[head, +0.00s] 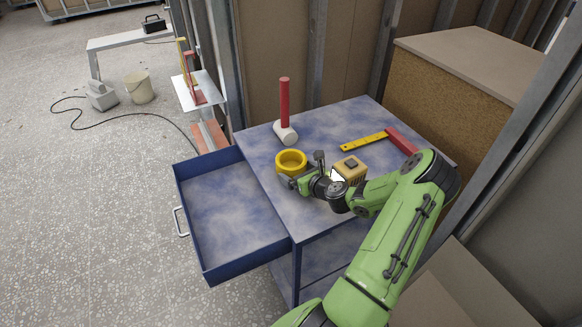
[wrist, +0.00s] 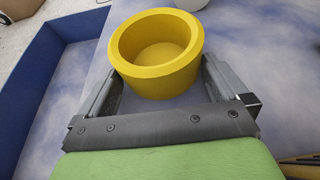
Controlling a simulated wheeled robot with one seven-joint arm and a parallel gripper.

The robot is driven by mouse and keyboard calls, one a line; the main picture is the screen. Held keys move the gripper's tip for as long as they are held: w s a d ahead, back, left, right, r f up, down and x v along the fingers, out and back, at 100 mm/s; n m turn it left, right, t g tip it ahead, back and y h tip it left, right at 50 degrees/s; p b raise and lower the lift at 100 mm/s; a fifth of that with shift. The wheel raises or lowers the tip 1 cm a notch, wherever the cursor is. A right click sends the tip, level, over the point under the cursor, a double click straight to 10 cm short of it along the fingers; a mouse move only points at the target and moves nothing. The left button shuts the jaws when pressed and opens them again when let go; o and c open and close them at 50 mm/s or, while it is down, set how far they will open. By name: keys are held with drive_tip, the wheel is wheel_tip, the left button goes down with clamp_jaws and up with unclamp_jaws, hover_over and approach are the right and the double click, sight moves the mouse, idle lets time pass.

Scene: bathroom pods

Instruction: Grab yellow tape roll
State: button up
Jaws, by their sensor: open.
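The yellow tape roll (head: 291,161) lies flat on the blue-grey top of the cabinet, near its left edge above the open drawer. In the wrist view the yellow tape roll (wrist: 157,77) is large and sits just ahead of and partly between the two fingers. My gripper (head: 303,171) is low over the cabinet top, on the near right side of the roll. Its fingers are apart in the wrist view (wrist: 160,88), with nothing clamped. Whether the fingers touch the roll, I cannot tell.
A mallet with a red handle (head: 285,103) stands behind the roll. A yellow and black box (head: 349,170) is right of my gripper. The drawer (head: 222,207) is open and empty.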

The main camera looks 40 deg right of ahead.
drive_tip(key=shift+s+r, duration=0.1)
drive_tip(key=shift+c, duration=0.5)
drive_tip(key=c, duration=0.6)
